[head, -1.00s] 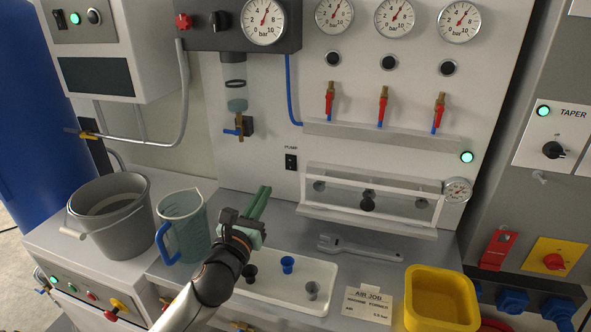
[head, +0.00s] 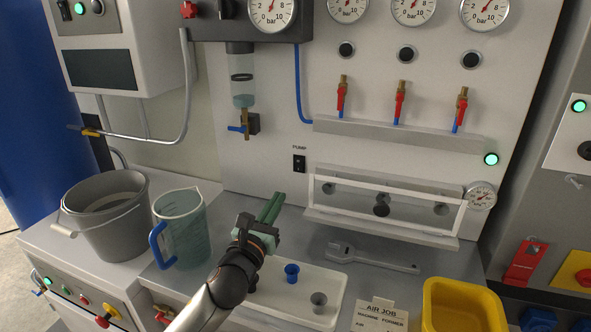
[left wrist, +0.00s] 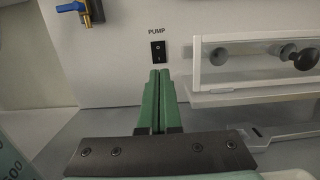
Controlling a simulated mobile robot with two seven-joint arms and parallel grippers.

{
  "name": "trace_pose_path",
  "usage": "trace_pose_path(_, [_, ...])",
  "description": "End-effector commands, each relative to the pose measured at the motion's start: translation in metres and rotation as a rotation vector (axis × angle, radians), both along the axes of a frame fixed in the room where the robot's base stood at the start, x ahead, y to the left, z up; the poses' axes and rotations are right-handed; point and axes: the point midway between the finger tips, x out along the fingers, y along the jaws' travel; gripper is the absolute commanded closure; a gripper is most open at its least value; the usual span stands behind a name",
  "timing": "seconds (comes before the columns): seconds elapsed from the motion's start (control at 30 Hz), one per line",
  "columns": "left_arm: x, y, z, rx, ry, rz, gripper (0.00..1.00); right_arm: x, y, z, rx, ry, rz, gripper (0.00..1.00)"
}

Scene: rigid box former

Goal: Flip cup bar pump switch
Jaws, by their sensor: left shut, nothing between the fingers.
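The pump switch (head: 299,163) is a small black rocker on the light wall panel, under the label PUMP. It also shows in the left wrist view (left wrist: 158,51), just above and beyond my fingertips. My left gripper (head: 275,200) has green fingers, pressed together and empty. In the head view it is below and a little left of the switch, over the bench. In the left wrist view the fingertips (left wrist: 159,72) appear just under the switch; I cannot tell the exact gap. A cup bar is not clearly identifiable. My right gripper is not in view.
A clear-fronted box (head: 390,205) juts from the panel right of the switch. A blue-handled jug (head: 182,228) and grey bucket (head: 108,215) stand left. A white tray with cups (head: 300,283), a wrench (head: 372,259) and a yellow bin (head: 462,310) are on the bench.

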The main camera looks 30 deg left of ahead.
Motion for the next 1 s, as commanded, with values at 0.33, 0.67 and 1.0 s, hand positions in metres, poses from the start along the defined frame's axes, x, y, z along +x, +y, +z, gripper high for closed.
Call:
trace_pose_path(0.33, [0.06, 0.015, 0.009, -0.003, -0.003, 0.001, 1.0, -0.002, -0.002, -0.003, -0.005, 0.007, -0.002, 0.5])
trace_pose_path(0.67, [0.108, 0.026, 0.014, -0.002, -0.001, 0.001, 1.0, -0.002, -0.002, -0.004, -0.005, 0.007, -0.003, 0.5])
trace_pose_path(1.0, [0.121, 0.029, 0.016, 0.0, 0.0, 0.0, 1.0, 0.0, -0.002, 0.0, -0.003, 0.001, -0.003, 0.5])
